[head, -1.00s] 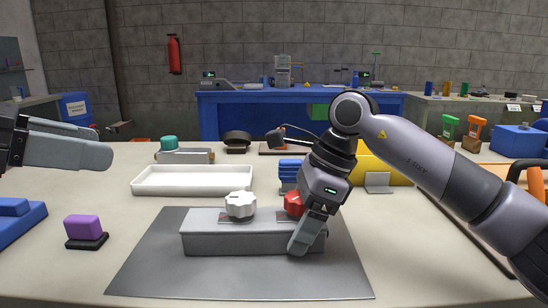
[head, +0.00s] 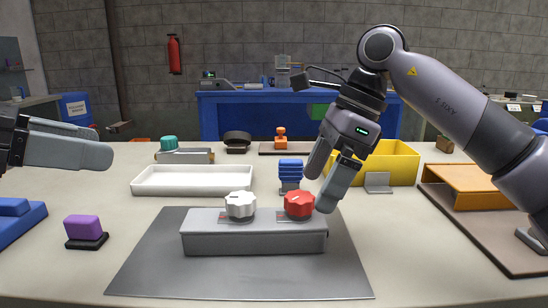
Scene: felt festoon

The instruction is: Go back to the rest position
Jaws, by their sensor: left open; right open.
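My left gripper (head: 88,142) is at the left edge of the head view, raised over the table and apart from everything, open and empty. My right gripper (head: 323,188) is open and empty. It hangs pointing down, just right of and above the red knob (head: 299,204). The red knob and a white knob (head: 240,205) sit on top of a grey box (head: 254,241), which rests on a dark grey mat (head: 150,262).
A white tray (head: 192,191) is behind the box, with a blue ribbed object (head: 290,172) to its right. A yellow bin (head: 400,163) stands behind my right gripper. An orange tray (head: 468,186) is at right. A purple block (head: 83,227) is at left.

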